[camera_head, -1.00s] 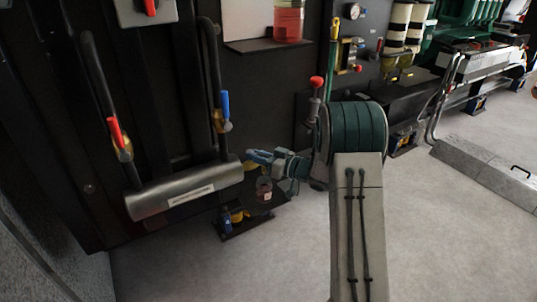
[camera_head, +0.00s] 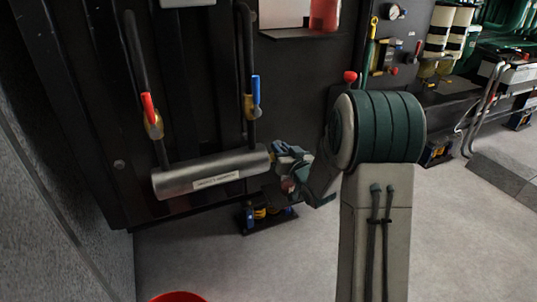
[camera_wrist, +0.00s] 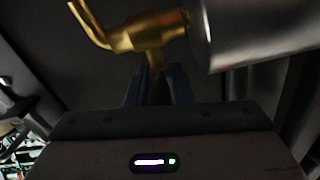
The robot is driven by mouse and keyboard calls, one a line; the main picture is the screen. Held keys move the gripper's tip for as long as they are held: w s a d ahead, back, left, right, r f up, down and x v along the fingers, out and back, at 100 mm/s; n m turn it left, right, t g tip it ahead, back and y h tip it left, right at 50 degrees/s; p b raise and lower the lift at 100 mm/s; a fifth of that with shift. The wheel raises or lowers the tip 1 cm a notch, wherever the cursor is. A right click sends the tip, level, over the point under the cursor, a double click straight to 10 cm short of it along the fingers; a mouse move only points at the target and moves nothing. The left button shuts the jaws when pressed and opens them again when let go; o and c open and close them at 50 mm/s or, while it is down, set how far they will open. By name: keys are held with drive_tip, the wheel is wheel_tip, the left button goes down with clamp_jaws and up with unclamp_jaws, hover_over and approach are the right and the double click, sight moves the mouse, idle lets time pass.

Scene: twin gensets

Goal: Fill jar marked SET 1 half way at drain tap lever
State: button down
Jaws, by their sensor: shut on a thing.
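My gripper (camera_head: 284,158) is at the right end of a grey metal cylinder (camera_head: 212,173) with a white label strip. In the wrist view its fingers (camera_wrist: 158,88) are closed around the dark lower part of a stem below a brass drain tap (camera_wrist: 145,35); I take this stem to be the tap lever. A bent brass arm runs from the tap toward the upper left, and the cylinder end (camera_wrist: 255,30) is at right. A small jar with reddish contents (camera_head: 288,186) shows just below my gripper, partly hidden. Its marking and fill level cannot be read.
A low dark tray (camera_head: 250,226) with small blue and yellow items stands on the floor below. A red-handled valve (camera_head: 151,115) and a blue-handled valve (camera_head: 254,98) sit on hoses above the cylinder. A red round object (camera_head: 178,297) shows at the bottom edge.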

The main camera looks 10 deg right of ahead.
idle(0.5)
drive_tip(key=c, duration=1.3)
unclamp_jaws()
drive_tip(key=p+v, duration=0.1)
drive_tip(key=v, duration=1.2)
drive_tip(key=shift+s+a, duration=0.1)
drive_tip(key=shift+s, duration=0.35)
drive_tip(key=s+r+m+g+h+p, duration=0.1)
drive_tip(key=s+r+g+h+p, duration=0.25)
drive_tip(key=r+p, duration=0.45)
drive_tip(key=s+r+g+h+p, duration=0.2)
drive_tip(key=r+g+p, duration=0.2)
drive_tip(key=r+p, duration=0.35)
drive_tip(key=s+a+r+g+p, duration=0.1)
drive_tip(key=s+r+g+p, duration=0.1)
drive_tip(key=s+r+p, duration=0.2)
drive_tip(key=s+a+r+g+p, duration=0.2)
drive_tip(key=s+r+p, duration=0.2)
drive_tip(key=s, duration=0.3)
drive_tip(key=s+a+r+g+y+p, duration=0.1)
drive_tip(key=s+a+r+g+p, duration=0.1)
drive_tip(key=s+r+g+p, duration=0.1)
drive_tip(key=shift+s+a+r+p, duration=0.1)
drive_tip(key=shift+s+r+p, duration=0.3)
drive_tip(key=shift+s, duration=0.5)
drive_tip(key=shift+s+a+r+p, duration=0.1)
drive_tip(key=shift+s+r+p, duration=0.1)
drive_tip(key=shift+s+r, duration=0.55)
